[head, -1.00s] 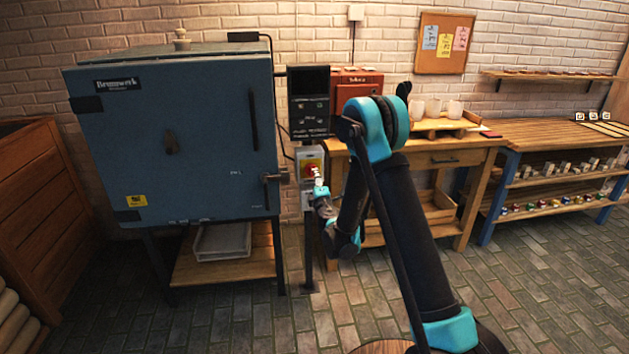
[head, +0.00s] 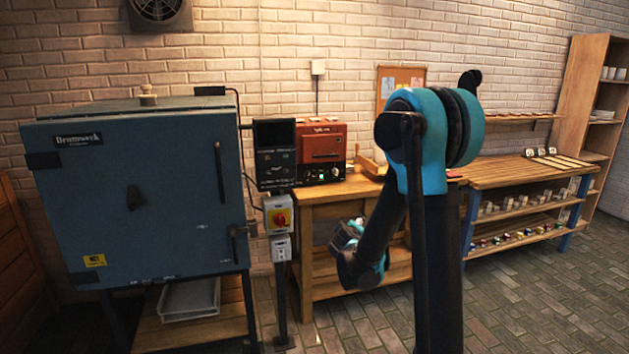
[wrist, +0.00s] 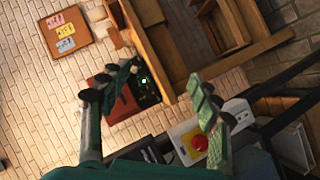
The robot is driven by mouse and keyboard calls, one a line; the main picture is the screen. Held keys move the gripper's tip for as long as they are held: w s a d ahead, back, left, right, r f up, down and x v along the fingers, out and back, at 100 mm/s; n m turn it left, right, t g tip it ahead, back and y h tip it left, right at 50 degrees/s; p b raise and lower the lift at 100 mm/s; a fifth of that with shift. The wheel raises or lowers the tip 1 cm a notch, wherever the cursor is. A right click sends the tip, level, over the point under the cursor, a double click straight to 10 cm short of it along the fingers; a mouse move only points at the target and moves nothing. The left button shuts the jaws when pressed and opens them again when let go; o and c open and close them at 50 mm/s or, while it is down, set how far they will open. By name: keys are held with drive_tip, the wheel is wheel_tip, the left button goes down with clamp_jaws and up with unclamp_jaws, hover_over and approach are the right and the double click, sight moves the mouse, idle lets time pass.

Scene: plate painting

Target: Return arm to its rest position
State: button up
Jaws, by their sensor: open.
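My gripper (wrist: 165,95) is open and empty in the wrist view, its two fingers spread apart. In the head view my gripper (head: 347,233) is small and partly seen, low in front of the wooden workbench and to the right of the kiln's control post. My arm is folded, its elbow high and its forearm hanging down to the gripper. The switch box also shows near the right finger in the wrist view (wrist: 188,143).
A large blue kiln (head: 140,205) stands at the left with its door shut. A small red oven (head: 322,150) sits on the workbench (head: 335,186). Shelves with small items (head: 520,200) stand at the right. The brick floor (head: 540,285) at the lower right is clear.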

drive_tip(key=s+d+f+m+g, duration=0.2)
drive_tip(key=s+d+m+g, duration=0.15)
drive_tip(key=s, duration=0.55)
drive_tip(key=s+d+f+m+g, duration=0.2)
drive_tip(key=s+d, duration=0.3)
drive_tip(key=s, duration=0.4)
drive_tip(key=s+a+f+m+g+y, duration=0.1)
drive_tip(key=s+f+g, duration=0.1)
drive_tip(key=s, duration=0.6)
drive_tip(key=s+a+f+m+g+y, duration=0.1)
drive_tip(key=s+f+m+g+y, duration=0.1)
drive_tip(key=s, duration=0.7)
drive_tip(key=shift+a+f, duration=0.35)
drive_tip(key=shift+f, duration=0.4)
